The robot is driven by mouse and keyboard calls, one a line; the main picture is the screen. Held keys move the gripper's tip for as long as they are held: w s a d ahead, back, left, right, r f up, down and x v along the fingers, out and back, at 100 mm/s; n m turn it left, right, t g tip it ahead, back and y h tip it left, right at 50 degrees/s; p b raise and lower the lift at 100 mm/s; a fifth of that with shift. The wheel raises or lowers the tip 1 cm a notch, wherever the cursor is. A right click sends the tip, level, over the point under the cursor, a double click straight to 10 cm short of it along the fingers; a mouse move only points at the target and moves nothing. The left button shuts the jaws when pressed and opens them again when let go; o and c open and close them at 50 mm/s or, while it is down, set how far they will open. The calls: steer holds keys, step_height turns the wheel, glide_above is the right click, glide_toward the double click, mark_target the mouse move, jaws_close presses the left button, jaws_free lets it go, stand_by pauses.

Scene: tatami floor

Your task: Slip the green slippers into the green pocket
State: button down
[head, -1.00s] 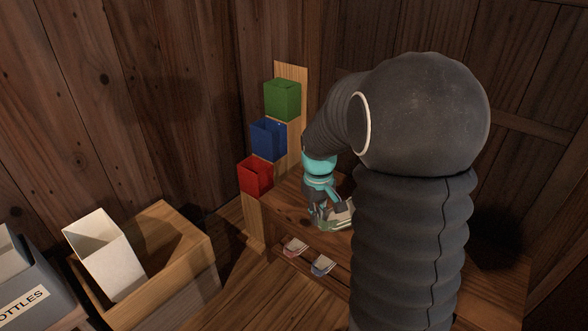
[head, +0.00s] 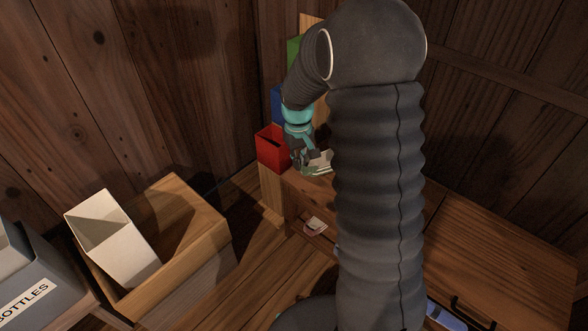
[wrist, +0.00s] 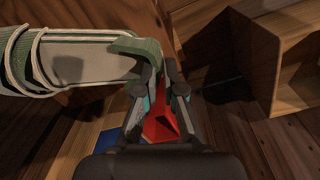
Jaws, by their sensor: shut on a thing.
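The green slippers (head: 321,162) are pale with green edges. They also show large in the wrist view (wrist: 80,62), with white cord-like loops around them at the left. My gripper (head: 303,168) is shut on their green end, and they stick out sideways from the fingers. In the head view it is just right of the red pocket and above the wooden cabinet top. The green pocket (head: 293,50) is highest on the wooden strip, and my arm hides most of it.
The blue pocket (head: 277,102) and red pocket (head: 268,150) hang below the green one. A pinkish slipper pair (head: 315,227) lies on the cabinet's lower shelf. A wooden crate (head: 200,215) with a white box (head: 105,235) and a grey BOTTLES bin (head: 40,290) stand left.

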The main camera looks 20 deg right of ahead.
steer(key=shift+w+a+f, duration=0.8)
steer(key=shift+w, duration=0.2)
steer(key=shift+f, duration=2)
steer(key=shift+f, duration=0.15)
steer(key=c, duration=1.3)
jaws_free()
